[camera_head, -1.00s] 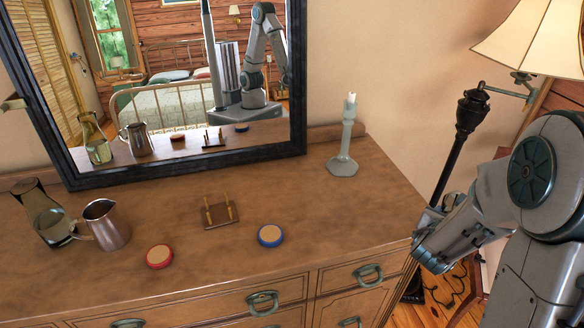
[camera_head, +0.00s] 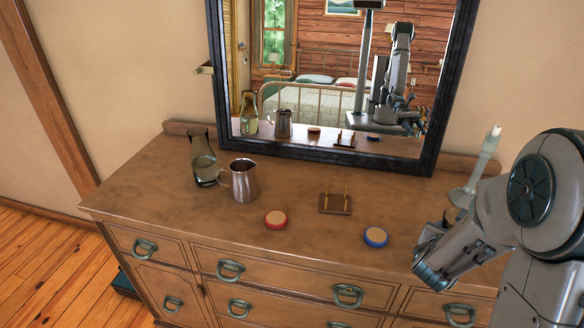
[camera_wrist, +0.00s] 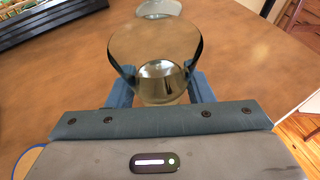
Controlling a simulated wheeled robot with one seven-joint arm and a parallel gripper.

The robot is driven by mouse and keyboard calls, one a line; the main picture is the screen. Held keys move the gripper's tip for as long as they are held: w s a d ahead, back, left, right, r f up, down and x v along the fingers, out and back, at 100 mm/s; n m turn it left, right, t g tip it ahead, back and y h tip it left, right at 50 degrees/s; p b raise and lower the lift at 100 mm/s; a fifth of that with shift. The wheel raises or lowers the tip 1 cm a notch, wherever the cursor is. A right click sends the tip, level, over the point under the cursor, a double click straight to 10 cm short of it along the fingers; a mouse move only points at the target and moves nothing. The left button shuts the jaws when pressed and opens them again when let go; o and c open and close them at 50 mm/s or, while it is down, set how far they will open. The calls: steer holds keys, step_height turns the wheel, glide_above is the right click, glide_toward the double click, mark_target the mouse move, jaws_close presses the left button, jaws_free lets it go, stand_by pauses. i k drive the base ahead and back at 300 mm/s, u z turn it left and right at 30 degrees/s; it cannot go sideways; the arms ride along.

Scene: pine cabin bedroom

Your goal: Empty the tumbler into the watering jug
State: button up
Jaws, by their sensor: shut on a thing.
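The tumbler (camera_wrist: 155,45) is tinted clear glass and fills the upper middle of the wrist view. My gripper (camera_wrist: 160,92) is shut on it. A shiny round surface shows low in the glass; I cannot tell how much liquid it holds. In the head view the tumbler (camera_head: 453,214) is mostly hidden behind my arm, at the dresser's right part. A metal jug (camera_head: 241,182) with a handle stands upright on the dresser, left of centre, well to the left of my gripper. A glass carafe (camera_head: 203,160) stands just left of it.
A red-rimmed coaster (camera_head: 276,219), a blue-rimmed coaster (camera_head: 375,237) and a small wooden rack with pegs (camera_head: 335,204) lie between jug and arm. A pale candlestick (camera_head: 480,165) stands at right. A dark-framed mirror (camera_head: 330,155) backs the dresser (camera_head: 140,195).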

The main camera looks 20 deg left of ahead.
mark_target(243, 188)
steer(key=u, duration=2.35)
